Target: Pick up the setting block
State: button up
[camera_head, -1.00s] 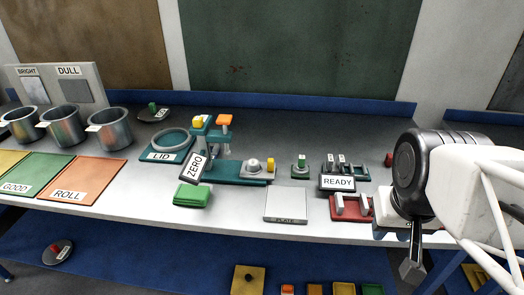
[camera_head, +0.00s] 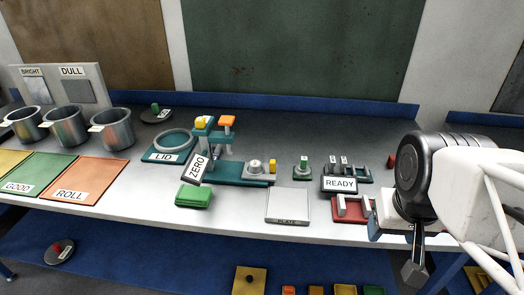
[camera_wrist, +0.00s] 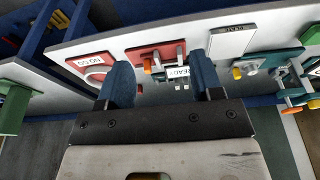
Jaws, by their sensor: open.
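No object carries a label reading setting block, so I cannot tell which one it is. Small blocky things on the bench include a green block (camera_head: 194,196) at the front centre and small grey pieces in the holder behind the READY sign (camera_head: 339,184). A red fixture with pale upright posts (camera_head: 352,208) stands near the front edge. My gripper (camera_wrist: 161,80) is open and empty, its two blue fingers apart. In the wrist view the red fixture (camera_wrist: 156,53) and the READY sign (camera_wrist: 177,73) lie beyond and between the fingertips. In the head view my arm hides the bench at the right.
A teal gauge stand with a ZERO sign (camera_head: 198,167) is at the centre. A flat grey plate (camera_head: 288,204) lies to its right. Metal pots (camera_head: 65,125), a LID ring (camera_head: 173,143) and coloured mats (camera_head: 84,180) fill the left. A red plate (camera_wrist: 91,68) shows in the wrist view.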

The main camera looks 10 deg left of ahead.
jog(key=shift+o, duration=1)
jog(key=w+a+n+g, duration=0.1)
jog(key=w+a+n, duration=0.35)
jog(key=w, duration=0.55)
jog(key=w+a+n, duration=0.3)
jog(key=w+a, duration=0.2)
jog(key=w, duration=0.5)
jog(key=w+a+f+n, duration=0.2)
jog(key=w+a+f, duration=0.1)
jog(key=w+a, duration=0.2)
jog(key=w+a+f+n+g, duration=0.1)
jog(key=w+a+f+n, duration=0.2)
jog(key=w+a, duration=0.3)
jog(key=w+a+f+n, duration=0.3)
jog(key=w+a, duration=0.3)
jog(key=a, duration=0.2)
jog(key=shift+w+f+g, duration=0.1)
jog(key=shift+f+g, duration=0.15)
jog(key=shift+g, duration=0.05)
jog(key=shift+w+a+f, duration=0.25)
jog(key=shift+a, duration=0.1)
